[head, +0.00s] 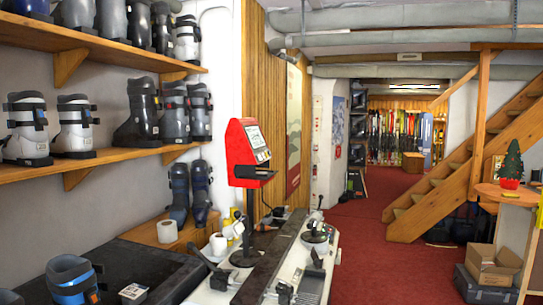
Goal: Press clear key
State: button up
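A red terminal (238,150) stands on a dark post above the bench, left of the picture's middle. Its front is angled to the right and carries a small pale screen (255,137). Small keys (262,155) show below the screen. They are too small for me to read, so I cannot tell which one is the clear key. My gripper is not in view, and nothing is seen touching the terminal.
The binding bench (322,265) has a dark rail and several metal fittings. A white mug (218,244) and a paper roll (167,231) stand left of the post. Boots fill shelves (100,165) at left. Red carpet (375,245) is open at right, before the wooden stairs (465,165).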

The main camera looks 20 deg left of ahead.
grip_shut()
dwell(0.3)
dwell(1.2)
